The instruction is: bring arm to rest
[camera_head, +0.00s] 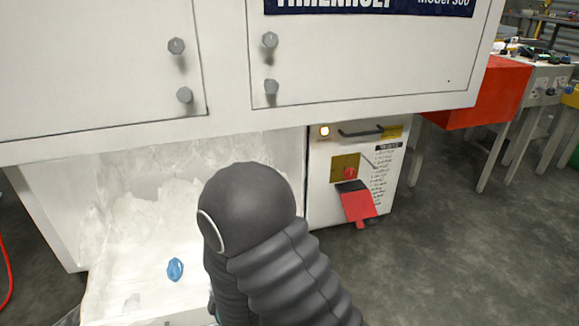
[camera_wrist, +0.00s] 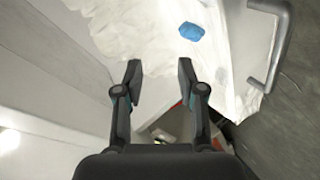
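My gripper (camera_wrist: 160,72) is open in the wrist view, with a clear gap between its two fingers and nothing between them. My dark, ribbed arm (camera_head: 262,235) rises in the middle of the head view and hides most of the gripper there. A small crumpled blue thing (camera_wrist: 191,32), perhaps a glove, lies on white film beyond the fingertips, apart from them. The head view also shows the blue thing (camera_head: 175,269) on the film, left of my arm.
A white cabinet (camera_head: 225,100) with round knobs overhangs the film-lined recess (camera_head: 150,200). A control panel (camera_head: 330,215) with a red tag stands right of my arm. A metal handle (camera_wrist: 277,50) is at the wrist view's right. Grey floor (camera_head: 470,255) is open at the right.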

